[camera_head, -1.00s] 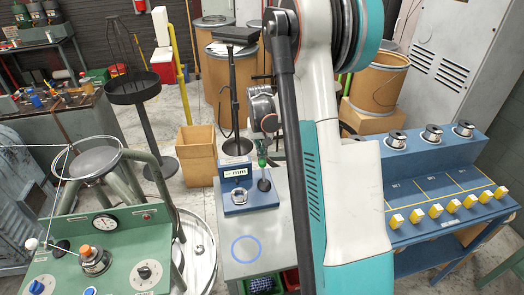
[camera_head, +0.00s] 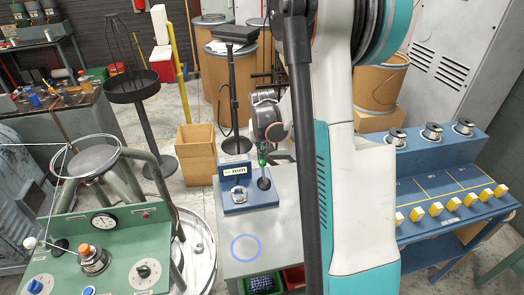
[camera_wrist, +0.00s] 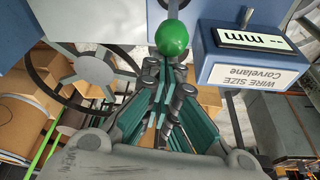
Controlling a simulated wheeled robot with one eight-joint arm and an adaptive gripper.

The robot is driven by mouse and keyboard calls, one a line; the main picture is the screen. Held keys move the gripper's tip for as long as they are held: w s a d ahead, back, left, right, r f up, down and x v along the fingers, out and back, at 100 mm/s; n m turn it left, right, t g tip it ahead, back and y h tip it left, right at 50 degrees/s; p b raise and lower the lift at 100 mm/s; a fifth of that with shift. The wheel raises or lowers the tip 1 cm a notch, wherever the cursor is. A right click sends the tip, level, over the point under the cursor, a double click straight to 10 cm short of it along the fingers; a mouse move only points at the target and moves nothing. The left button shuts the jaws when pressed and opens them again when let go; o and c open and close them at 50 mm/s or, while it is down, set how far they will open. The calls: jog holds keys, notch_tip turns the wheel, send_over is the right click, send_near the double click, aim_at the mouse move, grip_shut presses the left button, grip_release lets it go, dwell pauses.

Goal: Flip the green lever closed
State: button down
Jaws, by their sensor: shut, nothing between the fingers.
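The green ball knob of the lever (camera_wrist: 172,38) shows at the top of the wrist view, just beyond my fingertips. In the head view the lever's dark stem and base (camera_head: 264,183) stand on the right side of the blue wire-size gauge (camera_head: 238,198), roughly upright. My gripper (camera_wrist: 163,88) is shut and empty, its teal fingers together. In the head view my gripper (camera_head: 262,157) is at the lever's top and partly covers the knob. I cannot tell whether the fingers touch it. The gauge's display (camera_wrist: 255,38) reads "-- mm".
The gauge sits on a grey bench (camera_head: 225,262) with a blue ring marked on it. A green control panel (camera_head: 105,250) is at left, and a blue stand (camera_head: 440,190) with spools and yellow blocks is at right. A cardboard box (camera_head: 196,155) stands behind.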

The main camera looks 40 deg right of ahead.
aim_at(266, 162)
jog(key=s+a+t+h+b, duration=0.1)
jog(key=s, duration=0.1)
jog(key=s+a+t+b, duration=0.1)
jog(key=s+t+b, duration=0.1)
jog(key=s+a+r+t+h+b, duration=0.1)
jog(key=s+t, duration=0.1)
jog(key=shift+s+a+h+b, duration=0.15)
jog(key=shift+s+h+b, duration=0.15)
jog(key=shift+s, duration=0.1)
jog(key=shift+s+a, duration=0.1)
jog(key=shift+s, duration=0.1)
jog(key=shift+s, duration=0.1)
dwell(0.4)
